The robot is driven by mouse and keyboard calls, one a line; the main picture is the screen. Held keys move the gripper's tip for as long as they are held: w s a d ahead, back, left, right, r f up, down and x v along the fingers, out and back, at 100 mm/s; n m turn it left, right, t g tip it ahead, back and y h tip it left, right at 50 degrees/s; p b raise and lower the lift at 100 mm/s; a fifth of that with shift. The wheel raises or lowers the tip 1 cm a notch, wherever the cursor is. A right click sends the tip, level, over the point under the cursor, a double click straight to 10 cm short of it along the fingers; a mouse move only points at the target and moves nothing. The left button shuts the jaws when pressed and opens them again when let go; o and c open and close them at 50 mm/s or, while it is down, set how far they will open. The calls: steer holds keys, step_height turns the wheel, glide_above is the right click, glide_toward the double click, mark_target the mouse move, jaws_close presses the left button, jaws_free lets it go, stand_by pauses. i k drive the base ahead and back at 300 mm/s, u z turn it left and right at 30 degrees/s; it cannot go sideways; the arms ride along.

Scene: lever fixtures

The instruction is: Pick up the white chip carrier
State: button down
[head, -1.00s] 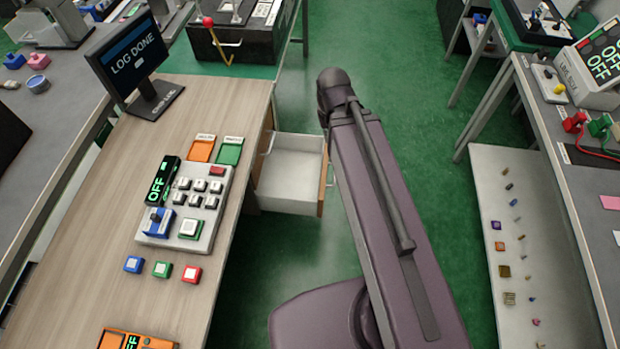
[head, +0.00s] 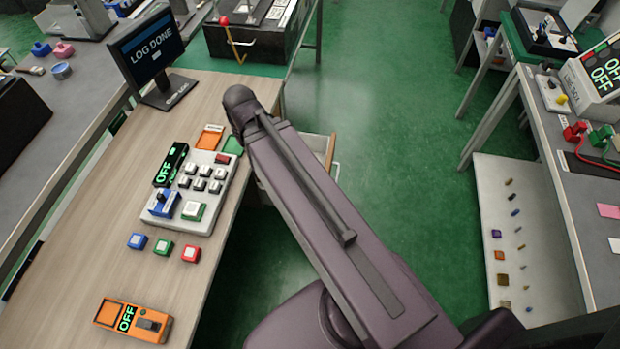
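I cannot tell for certain which piece is the white chip carrier. A white-topped square piece on a green base (head: 193,211) sits at the near right of the pale keypad panel (head: 226,184) on the wooden table. Three small blocks with pale tops lie in front of the panel: blue (head: 138,241), green (head: 163,246) and red (head: 191,253). My arm crosses the view from the lower right to the table's right edge. My gripper is not visible.
An open white drawer (head: 318,150) juts from the table's right side, mostly hidden by my arm. An orange device reading OFF (head: 134,320) lies at the table's near end. A monitor (head: 148,48) stands at the back. Green floor (head: 400,130) is clear to the right.

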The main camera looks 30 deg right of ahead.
mark_target(192, 209)
steer(key=u, duration=1.3)
steer(key=k, duration=0.7)
steer(key=z, duration=3.2)
steer(key=i, duration=0.1)
steer(key=u, duration=1.5)
